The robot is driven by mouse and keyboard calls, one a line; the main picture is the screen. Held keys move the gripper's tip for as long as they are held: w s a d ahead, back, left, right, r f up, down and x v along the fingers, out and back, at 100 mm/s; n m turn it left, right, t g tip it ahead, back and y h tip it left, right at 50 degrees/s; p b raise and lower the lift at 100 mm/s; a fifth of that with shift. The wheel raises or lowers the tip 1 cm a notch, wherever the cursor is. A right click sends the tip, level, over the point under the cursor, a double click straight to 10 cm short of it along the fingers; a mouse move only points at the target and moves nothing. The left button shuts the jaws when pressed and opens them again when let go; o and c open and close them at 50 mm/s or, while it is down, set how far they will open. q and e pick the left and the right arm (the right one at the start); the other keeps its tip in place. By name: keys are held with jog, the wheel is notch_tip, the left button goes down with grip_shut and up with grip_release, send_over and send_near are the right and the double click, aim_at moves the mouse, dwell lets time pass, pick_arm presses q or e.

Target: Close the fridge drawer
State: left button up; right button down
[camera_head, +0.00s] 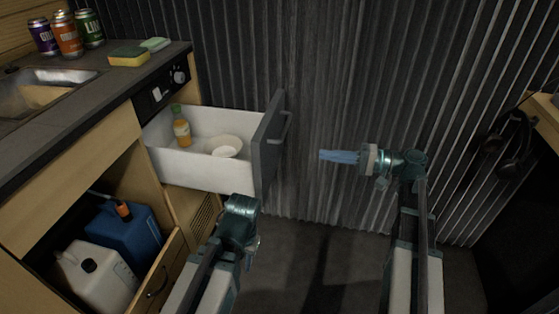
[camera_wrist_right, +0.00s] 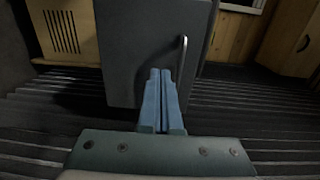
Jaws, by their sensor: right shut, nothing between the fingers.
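The fridge drawer (camera_head: 190,165) stands pulled out from the counter in the head view, with white inner walls and a dark grey front (camera_head: 268,145). A bar handle (camera_head: 283,128) is on that front. A bottle with orange contents (camera_head: 182,131) and a white bowl (camera_head: 227,146) are inside. My right gripper (camera_head: 322,156) is shut and empty, to the right of the drawer front and pointing at it. In the right wrist view its blue fingers (camera_wrist_right: 161,80) overlap the grey front (camera_wrist_right: 140,45) beside the handle (camera_wrist_right: 181,60); contact cannot be told.
Cans (camera_head: 67,35), a sponge (camera_head: 128,57) and a sink (camera_head: 45,88) are on the counter. Below, an open cupboard holds a blue canister (camera_head: 125,235) and a white canister (camera_head: 90,280). A corrugated wall (camera_head: 330,60) is behind. Headphones (camera_head: 512,140) hang at the right.

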aim_at(271, 146)
pick_arm(q)
jog(key=shift+f, duration=0.25)
pick_arm(e)
jog(key=x, duration=1.3)
jog(key=shift+w+a+r, duration=0.15)
jog(key=shift+w+r, duration=0.15)
jog(key=shift+w, duration=0.05)
jog(key=r+x, duration=0.1)
jog(key=x, duration=3.1)
jog(key=shift+w, duration=0.3)
pick_arm(q)
jog(key=shift+d, duration=0.1)
pick_arm(e)
jog(key=shift+a+r, duration=0.15)
jog(key=shift+a, duration=0.05)
